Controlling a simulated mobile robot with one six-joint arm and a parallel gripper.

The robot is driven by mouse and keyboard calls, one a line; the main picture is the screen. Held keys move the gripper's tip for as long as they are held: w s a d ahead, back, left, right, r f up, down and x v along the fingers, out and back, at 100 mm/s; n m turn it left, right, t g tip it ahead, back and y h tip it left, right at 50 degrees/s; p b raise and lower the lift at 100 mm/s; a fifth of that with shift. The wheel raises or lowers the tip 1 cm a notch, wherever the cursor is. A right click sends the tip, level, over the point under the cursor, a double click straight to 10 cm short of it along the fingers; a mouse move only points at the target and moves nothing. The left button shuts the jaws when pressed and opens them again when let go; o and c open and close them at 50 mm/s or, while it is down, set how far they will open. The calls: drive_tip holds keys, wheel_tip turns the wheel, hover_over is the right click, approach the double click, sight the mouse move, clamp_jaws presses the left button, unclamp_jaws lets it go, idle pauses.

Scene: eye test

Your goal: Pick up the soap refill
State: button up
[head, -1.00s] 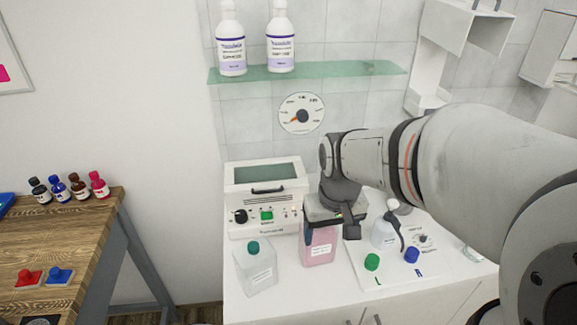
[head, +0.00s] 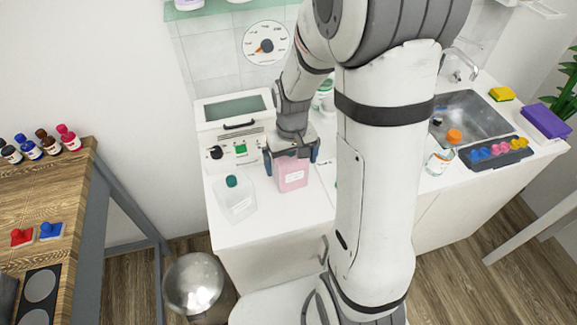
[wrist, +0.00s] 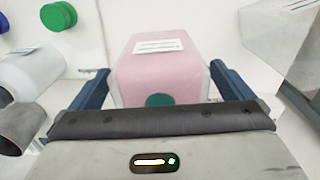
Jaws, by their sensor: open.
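The pink bottle (head: 293,178), the likely soap refill, stands upright on the white counter in the head view. Its white label is too small to read. In the wrist view the pink bottle (wrist: 160,78) lies between my fingers, with its teal cap nearest the palm. My gripper (head: 291,158) points down over the bottle's top and is open. In the wrist view a blue finger of my gripper (wrist: 158,88) is on each side, with a narrow gap showing. The bottle's far side is hidden.
A clear bottle with a teal cap (head: 233,198) stands close left of the pink one. A white machine (head: 235,130) stands behind. My arm hides the counter to the right. A sink (head: 470,117) and a bottle with an orange cap (head: 441,155) are farther right.

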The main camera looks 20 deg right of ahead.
drive_tip(key=shift+f, duration=0.25)
drive_tip(key=shift+c, duration=0.4)
drive_tip(key=c, duration=1)
